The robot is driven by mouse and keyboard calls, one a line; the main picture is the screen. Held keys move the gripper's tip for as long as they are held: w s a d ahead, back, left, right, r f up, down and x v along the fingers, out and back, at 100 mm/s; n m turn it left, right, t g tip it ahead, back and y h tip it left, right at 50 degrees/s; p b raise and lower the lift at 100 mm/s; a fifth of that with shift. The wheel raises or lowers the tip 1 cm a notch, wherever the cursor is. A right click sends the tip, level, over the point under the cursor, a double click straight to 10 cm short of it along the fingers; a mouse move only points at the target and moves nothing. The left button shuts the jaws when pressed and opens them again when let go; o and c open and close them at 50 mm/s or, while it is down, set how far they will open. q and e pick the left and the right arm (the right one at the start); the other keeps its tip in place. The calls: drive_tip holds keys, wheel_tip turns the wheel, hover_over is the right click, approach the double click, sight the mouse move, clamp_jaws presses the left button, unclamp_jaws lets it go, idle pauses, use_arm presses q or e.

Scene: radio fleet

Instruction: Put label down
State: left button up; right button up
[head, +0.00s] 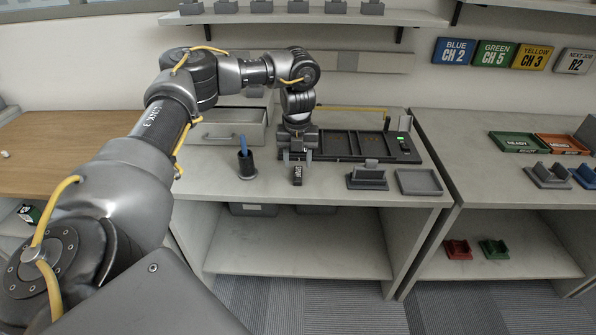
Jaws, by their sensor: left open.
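Nothing shows between the fingers. I cannot tell whether the fingertips touch the label's far end. My right gripper is not in view.
A dark cup with a blue pen (246,162) stands left of the label. A long black tray (372,146) lies behind to the right. A grey stand (367,178) and a shallow grey tray (418,182) sit near the front edge. An open drawer (228,132) is behind left.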

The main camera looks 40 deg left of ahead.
use_arm(q)
wheel_tip(320, 180, up, 5)
drive_tip(key=shift+r+p, duration=0.15)
drive_tip(key=shift+p, duration=0.2)
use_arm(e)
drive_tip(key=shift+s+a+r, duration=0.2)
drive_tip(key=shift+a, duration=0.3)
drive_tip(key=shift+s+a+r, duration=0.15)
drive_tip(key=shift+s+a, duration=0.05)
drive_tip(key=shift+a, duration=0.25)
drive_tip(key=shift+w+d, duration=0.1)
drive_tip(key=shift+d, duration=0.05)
